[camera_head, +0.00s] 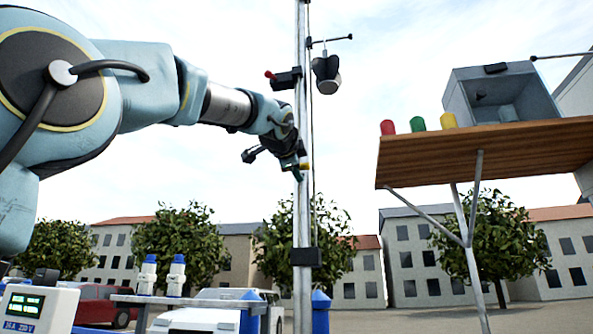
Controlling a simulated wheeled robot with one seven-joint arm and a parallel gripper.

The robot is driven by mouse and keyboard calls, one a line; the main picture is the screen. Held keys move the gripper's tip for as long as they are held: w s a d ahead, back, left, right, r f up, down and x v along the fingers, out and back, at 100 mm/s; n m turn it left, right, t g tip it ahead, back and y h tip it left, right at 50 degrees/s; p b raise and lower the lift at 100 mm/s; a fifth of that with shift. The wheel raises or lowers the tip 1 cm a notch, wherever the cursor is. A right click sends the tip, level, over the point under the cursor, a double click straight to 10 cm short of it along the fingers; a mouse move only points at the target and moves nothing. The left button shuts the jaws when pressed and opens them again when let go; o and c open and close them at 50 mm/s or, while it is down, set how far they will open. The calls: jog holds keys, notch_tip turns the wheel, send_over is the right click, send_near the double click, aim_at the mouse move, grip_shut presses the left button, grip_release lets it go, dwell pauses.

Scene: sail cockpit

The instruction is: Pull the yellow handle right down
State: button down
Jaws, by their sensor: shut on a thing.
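My gripper (297,165) is at the metal mast (301,215), about mid-height in the picture, reached from the upper left by my arm. It is shut on the yellow handle (306,166), of which only a small yellow end shows at the jaws, just in front of the mast. The rest of the handle and its mount are hidden by the gripper. A small green part (297,175) shows just below the jaws; I cannot tell what it belongs to.
Above, a black block with a red-tipped lever (270,75) is on the mast. A dark cup-shaped device (326,73) hangs to its right. A lower black block (306,257) is on the mast. A wooden shelf (420,167) bears red, green and yellow caps and a grey box.

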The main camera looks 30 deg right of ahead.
jog(key=shift+d+f, duration=0.15)
jog(key=shift+f, duration=0.35)
jog(key=c, duration=0.7)
grip_release()
jog(key=shift+r, duration=0.15)
jog(key=b+v, duration=0.3)
jog(key=v, duration=0.8)
jog(key=shift+w, duration=0.1)
